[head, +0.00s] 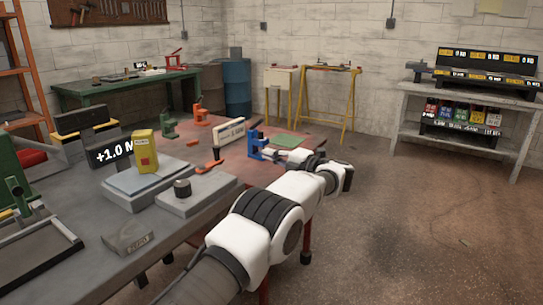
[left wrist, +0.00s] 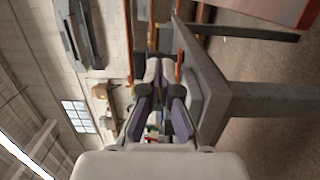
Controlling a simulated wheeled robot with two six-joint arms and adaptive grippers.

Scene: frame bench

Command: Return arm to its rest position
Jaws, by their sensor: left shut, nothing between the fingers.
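My left arm reaches over the front right part of the bench in the head view. Its left gripper (head: 278,154) is small there, close to a blue clamp (head: 257,145) at the bench's right edge; I cannot tell whether they touch. In the left wrist view the left gripper (left wrist: 159,66) has its two fingers drawn together, with nothing held between them. My right gripper is in neither view.
A shelf rack (head: 404,112) stands at the right wall.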

